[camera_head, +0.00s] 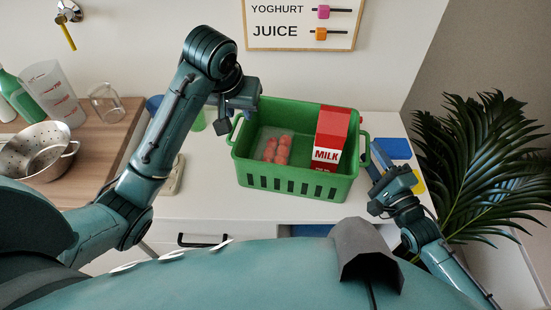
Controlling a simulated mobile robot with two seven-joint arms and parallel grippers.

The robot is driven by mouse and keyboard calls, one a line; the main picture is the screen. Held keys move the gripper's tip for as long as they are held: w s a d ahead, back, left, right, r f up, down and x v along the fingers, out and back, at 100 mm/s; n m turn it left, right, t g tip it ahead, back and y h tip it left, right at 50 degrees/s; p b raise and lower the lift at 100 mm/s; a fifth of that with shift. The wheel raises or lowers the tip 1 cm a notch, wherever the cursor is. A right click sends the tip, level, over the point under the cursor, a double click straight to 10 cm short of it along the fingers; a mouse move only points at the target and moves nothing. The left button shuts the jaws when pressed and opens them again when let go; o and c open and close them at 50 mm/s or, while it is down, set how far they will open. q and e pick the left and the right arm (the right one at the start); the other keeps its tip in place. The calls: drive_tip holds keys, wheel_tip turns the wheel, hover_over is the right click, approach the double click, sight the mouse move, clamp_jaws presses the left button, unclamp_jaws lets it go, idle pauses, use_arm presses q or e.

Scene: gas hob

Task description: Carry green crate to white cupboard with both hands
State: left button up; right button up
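The green crate (290,183) is upright over the white cupboard (205,200); whether its base touches the top I cannot tell. It holds a red and white milk carton (331,137) and a pack of red round items (277,149). My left gripper (233,122) is at the crate's left handle (236,130). My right gripper (374,168) is beside the crate's right end, near the right handle (365,148). The fingers are small and partly hidden at both handles, so their grip is unclear.
A wooden counter (97,153) at left holds a colander (38,152), a glass jar (105,104), a clear jug (55,92) and a green bottle (20,97). Blue (396,148) and yellow (418,181) items lie at the cupboard's right. A plant (485,160) stands beyond.

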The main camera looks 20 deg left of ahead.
drive_tip(key=v, duration=1)
drive_tip(key=shift+d, duration=0.15)
drive_tip(key=shift+s, duration=0.1)
